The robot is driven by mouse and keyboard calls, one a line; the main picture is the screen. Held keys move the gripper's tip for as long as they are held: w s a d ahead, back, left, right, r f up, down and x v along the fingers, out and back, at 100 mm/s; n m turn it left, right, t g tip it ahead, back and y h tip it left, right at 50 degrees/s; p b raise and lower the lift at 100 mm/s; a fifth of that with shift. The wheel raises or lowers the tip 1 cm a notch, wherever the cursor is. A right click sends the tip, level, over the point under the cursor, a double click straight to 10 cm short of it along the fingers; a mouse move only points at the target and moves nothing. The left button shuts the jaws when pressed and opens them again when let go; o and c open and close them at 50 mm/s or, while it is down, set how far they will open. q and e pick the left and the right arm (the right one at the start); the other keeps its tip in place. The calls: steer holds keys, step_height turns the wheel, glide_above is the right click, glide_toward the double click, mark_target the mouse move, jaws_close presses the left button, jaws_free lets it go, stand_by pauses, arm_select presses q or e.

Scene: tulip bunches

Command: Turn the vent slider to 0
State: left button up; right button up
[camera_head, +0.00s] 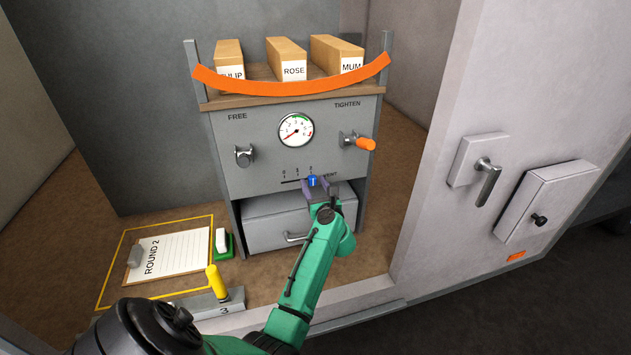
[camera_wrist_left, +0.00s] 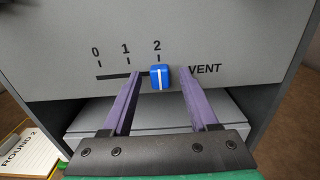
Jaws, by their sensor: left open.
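The vent slider is a blue knob (camera_head: 313,181) with a white line, on a dark slot in the grey panel (camera_head: 262,165). In the left wrist view the knob (camera_wrist_left: 160,77) sits at the slot's right end, just below the mark 2. The marks 0 and 1 lie to its left, and the word VENT to its right. My left gripper (camera_head: 317,187) is open in front of the panel. In the wrist view its purple fingers (camera_wrist_left: 157,85) stand on either side of the knob, with visible gaps. My right gripper is not in view.
Above are a gauge (camera_head: 296,130), a grey knob (camera_head: 244,156), an orange-handled lever (camera_head: 364,143) and an orange strap (camera_head: 290,88) before several boxes. A drawer (camera_head: 270,222) is below. A yellow-handled lever (camera_head: 216,281) and a clipboard (camera_head: 172,254) are at lower left.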

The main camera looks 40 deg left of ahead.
arm_select(q)
steer(key=shift+s, duration=0.1)
steer(key=shift+c, duration=1.2)
steer(key=shift+d, duration=0.1)
jaws_close()
